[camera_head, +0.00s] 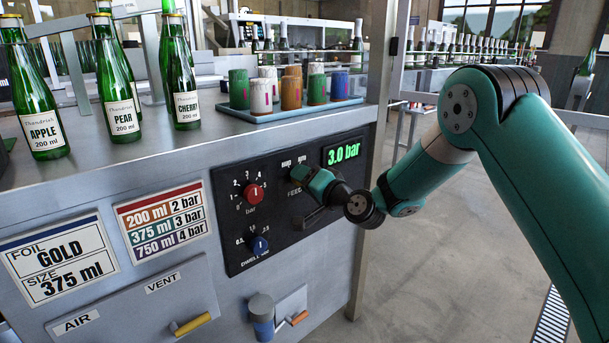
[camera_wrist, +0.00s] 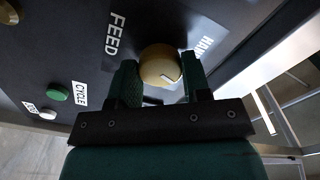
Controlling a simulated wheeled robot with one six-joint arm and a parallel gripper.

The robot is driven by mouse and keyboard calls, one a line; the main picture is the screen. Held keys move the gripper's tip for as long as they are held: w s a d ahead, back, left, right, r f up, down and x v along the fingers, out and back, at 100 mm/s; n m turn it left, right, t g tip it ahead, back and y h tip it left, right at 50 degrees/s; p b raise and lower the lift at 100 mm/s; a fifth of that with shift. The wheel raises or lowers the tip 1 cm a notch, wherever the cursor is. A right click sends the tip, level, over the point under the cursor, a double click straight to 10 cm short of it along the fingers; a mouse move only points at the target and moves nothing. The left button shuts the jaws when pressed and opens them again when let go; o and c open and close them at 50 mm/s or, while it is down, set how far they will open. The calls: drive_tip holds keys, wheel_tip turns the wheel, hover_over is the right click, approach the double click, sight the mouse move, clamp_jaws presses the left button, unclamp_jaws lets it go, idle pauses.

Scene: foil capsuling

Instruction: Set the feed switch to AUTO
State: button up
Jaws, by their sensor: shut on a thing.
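The feed switch is a round brass-coloured knob (camera_wrist: 160,66) on the dark panel, seen in the wrist view between my two fingers. My gripper (camera_wrist: 161,76) is shut on it, one finger on each side. A short white mark shows on the knob's face, toward its lower right in that view. The word FEED is printed left of the knob and a partly covered HAND label (camera_wrist: 208,44) is at its upper right. In the head view my gripper (camera_head: 298,174) is at the panel and hides the switch.
The panel (camera_head: 232,180) also carries a red pressure knob (camera_head: 254,193), a blue knob (camera_head: 260,245) and a green 3.0 bar display (camera_head: 342,152). A green CYCLE button (camera_wrist: 57,92) sits nearby. Bottles (camera_head: 37,105) and a tray (camera_head: 262,117) of coloured capsules stand on the ledge above.

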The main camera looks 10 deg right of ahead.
drive_tip(key=shift+m+p, duration=0.7)
drive_tip(key=shift+m, duration=0.7)
drive_tip(key=o, duration=0.9)
drive_tip(key=b+v, duration=0.8)
drive_tip(key=v, duration=0.9)
drive_tip(key=shift+s+d, duration=0.2)
